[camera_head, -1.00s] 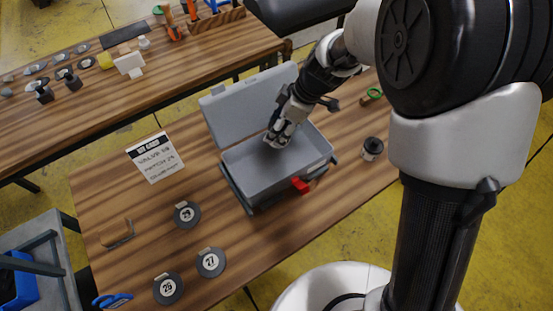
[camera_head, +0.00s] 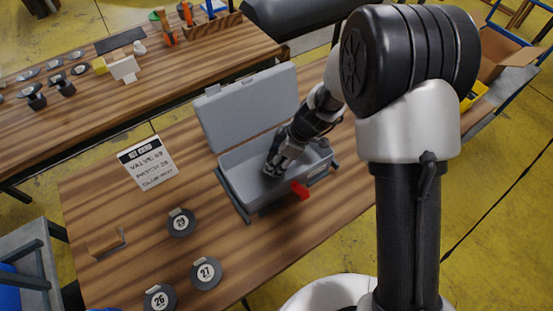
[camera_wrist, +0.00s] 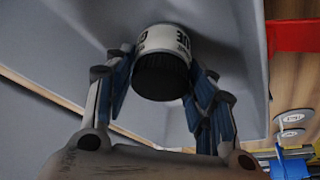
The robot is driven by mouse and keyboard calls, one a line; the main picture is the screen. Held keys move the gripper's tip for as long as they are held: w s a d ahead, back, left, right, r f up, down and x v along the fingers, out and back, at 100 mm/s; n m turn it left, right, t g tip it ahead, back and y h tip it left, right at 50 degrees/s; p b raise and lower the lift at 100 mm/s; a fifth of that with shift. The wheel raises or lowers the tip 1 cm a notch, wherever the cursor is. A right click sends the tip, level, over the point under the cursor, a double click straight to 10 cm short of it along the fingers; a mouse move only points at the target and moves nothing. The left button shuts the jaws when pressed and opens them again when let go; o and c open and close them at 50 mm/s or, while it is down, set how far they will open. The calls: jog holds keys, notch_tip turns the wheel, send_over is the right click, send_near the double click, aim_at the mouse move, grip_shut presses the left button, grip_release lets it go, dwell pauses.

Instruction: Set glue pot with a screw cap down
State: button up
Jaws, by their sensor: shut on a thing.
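My gripper (camera_head: 272,167) reaches down into an open grey case (camera_head: 245,205) on the wooden table. In the wrist view my gripper (camera_wrist: 163,68) is shut on the glue pot (camera_wrist: 164,40), with one finger on each side. The pot has a white label with dark letters, and its dark ridged screw cap (camera_wrist: 161,78) faces the wrist camera. It is inside the case, close to a grey inner surface; I cannot tell whether it touches the floor. In the head view my fingers hide the pot.
The case's lid (camera_head: 245,105) stands open at the back, and a red latch (camera_head: 299,190) is at its front. A kit card (camera_head: 148,163) stands left of it. Numbered discs (camera_head: 180,223) lie front left. A second bench (camera_head: 120,95) with tools is behind.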

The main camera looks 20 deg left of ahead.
jog(key=shift+f, duration=0.15)
jog(key=o, duration=1.1)
jog(key=s+d+r+m+t+p, duration=0.1)
jog(key=s+d+r+m, duration=0.1)
jog(key=d+r, duration=0.45)
jog(key=s+d+r+m+h+p, duration=0.1)
jog(key=s+d+r+m, duration=0.15)
jog(key=r, duration=0.75)
jog(key=s+d+r+m+t+p, duration=0.1)
jog(key=d+r+m, duration=0.1)
jog(key=d+r, duration=0.5)
jog(key=s+d+r+m+t+h, duration=0.1)
jog(key=s+d+r+m, duration=0.1)
jog(key=s+d+m, duration=0.1)
jog(key=s+d+r+m+t+h, duration=0.1)
jog(key=s+d+r+m, duration=0.2)
jog(key=s, duration=0.4)
jog(key=s+d+r+m+h, duration=0.1)
jog(key=s+d+r+m, duration=0.1)
jog(key=s+d+m, duration=0.2)
jog(key=shift+s+d+r+m+t, duration=0.2)
jog(key=shift+d+m, duration=0.1)
jog(key=shift+m, duration=0.25)
jog(key=shift+s+d+r+m+t, duration=0.15)
jog(key=shift+s+d+m+t, duration=0.1)
jog(key=shift+m, duration=0.25)
jog(key=shift+w, duration=0.1)
